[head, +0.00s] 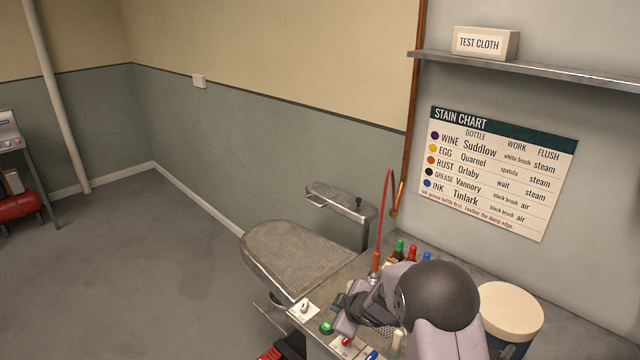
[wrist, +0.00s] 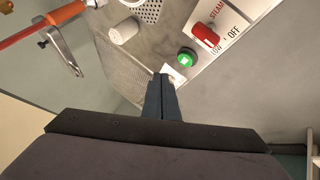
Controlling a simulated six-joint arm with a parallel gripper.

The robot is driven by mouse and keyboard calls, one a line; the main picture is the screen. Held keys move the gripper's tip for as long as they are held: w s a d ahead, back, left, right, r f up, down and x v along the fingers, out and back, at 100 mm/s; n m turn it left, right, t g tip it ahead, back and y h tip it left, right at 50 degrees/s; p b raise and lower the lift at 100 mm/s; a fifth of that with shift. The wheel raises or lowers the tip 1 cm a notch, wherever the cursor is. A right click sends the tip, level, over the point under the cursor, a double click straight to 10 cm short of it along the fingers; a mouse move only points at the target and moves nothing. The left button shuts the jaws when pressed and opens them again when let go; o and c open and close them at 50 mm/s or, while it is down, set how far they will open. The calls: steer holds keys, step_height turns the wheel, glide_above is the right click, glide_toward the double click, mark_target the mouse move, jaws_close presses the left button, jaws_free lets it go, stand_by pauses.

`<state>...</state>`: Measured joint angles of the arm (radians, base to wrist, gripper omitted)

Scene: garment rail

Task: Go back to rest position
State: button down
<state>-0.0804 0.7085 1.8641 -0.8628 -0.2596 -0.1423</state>
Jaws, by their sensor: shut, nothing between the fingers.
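My gripper (head: 340,301) is low over the front of the work counter in the head view, partly hidden by my own arm. In the wrist view the two dark fingers of my gripper (wrist: 162,78) lie side by side, closed, with nothing between them. A round green button (wrist: 187,57) is just beyond and right of the fingertips there. A red switch (wrist: 206,37) sits farther right on a white panel marked STEAM, LOW and OFF.
A padded board (head: 305,258) is left of the counter. A red hose (head: 383,205) rises behind my gripper, near capped bottles (head: 411,252). A cream-lidded tub (head: 511,310) stands right of my arm. A stain chart (head: 495,172) hangs on the wall below a shelf (head: 540,71).

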steer(key=s+d+r+m+g+h, duration=0.35)
steer(key=s+d+m, duration=0.35)
steer(key=s+d, duration=0.4)
steer(key=s+a+r+m+g, duration=0.1)
steer(key=s+m+g, duration=0.3)
steer(key=s, duration=2)
steer(key=shift+s+a+r+m+g, duration=0.3)
steer(key=shift+r+m, duration=0.4)
steer(key=shift+m, duration=0.4)
steer(key=shift+d+f, duration=0.1)
steer(key=shift+f, duration=0.05)
